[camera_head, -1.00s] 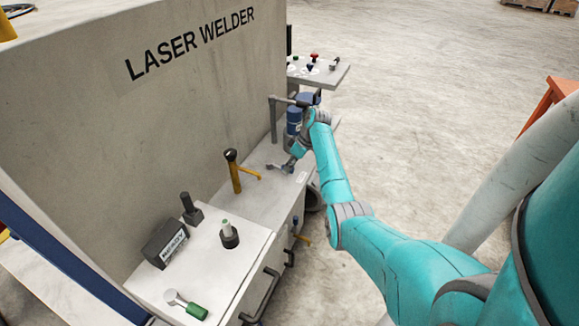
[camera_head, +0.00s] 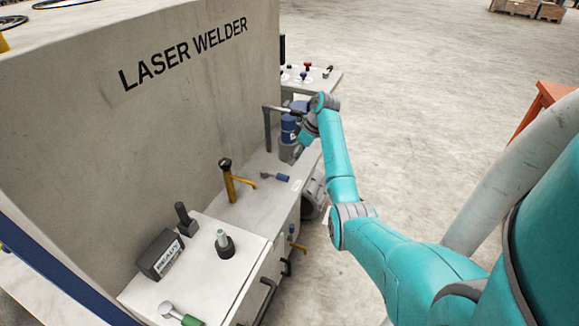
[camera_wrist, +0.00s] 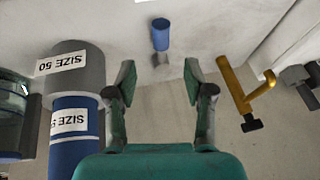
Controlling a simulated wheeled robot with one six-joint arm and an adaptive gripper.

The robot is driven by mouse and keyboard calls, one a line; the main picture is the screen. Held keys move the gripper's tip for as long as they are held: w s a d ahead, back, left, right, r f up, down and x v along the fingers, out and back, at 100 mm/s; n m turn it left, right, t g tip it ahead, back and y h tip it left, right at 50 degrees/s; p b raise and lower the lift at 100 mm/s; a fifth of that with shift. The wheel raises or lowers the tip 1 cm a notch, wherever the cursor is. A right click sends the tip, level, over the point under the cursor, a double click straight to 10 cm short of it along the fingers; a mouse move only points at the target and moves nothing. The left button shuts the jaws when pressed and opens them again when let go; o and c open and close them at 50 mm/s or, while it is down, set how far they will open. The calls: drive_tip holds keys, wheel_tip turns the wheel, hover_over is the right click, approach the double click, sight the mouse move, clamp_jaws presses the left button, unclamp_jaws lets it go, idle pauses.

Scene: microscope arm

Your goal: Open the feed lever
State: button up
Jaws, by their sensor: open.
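No label marks the feed lever. A small lever with a blue handle (camera_head: 282,177) and grey end lies on the grey bench; the handle also shows in the wrist view (camera_wrist: 160,35), with its grey end toward my gripper. A yellow post (camera_head: 228,182) with a black knob and a yellow side arm stands to its left; the post also shows in the wrist view (camera_wrist: 236,88). My gripper (camera_wrist: 160,80) is open and empty, its fingertips apart on either side of a line to the blue lever. In the head view, my arm mostly hides the gripper.
Blue and grey cylinders (camera_wrist: 76,75) marked "SIZE 50" stand close left of my gripper in the wrist view. A green-handled lever (camera_head: 186,319) and a black box (camera_head: 160,254) are at the near end. The laser welder wall (camera_head: 190,100) rises behind the bench.

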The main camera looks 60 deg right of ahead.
drive_tip(key=shift+v, duration=1.2)
drive_tip(key=shift+f, duration=0.1)
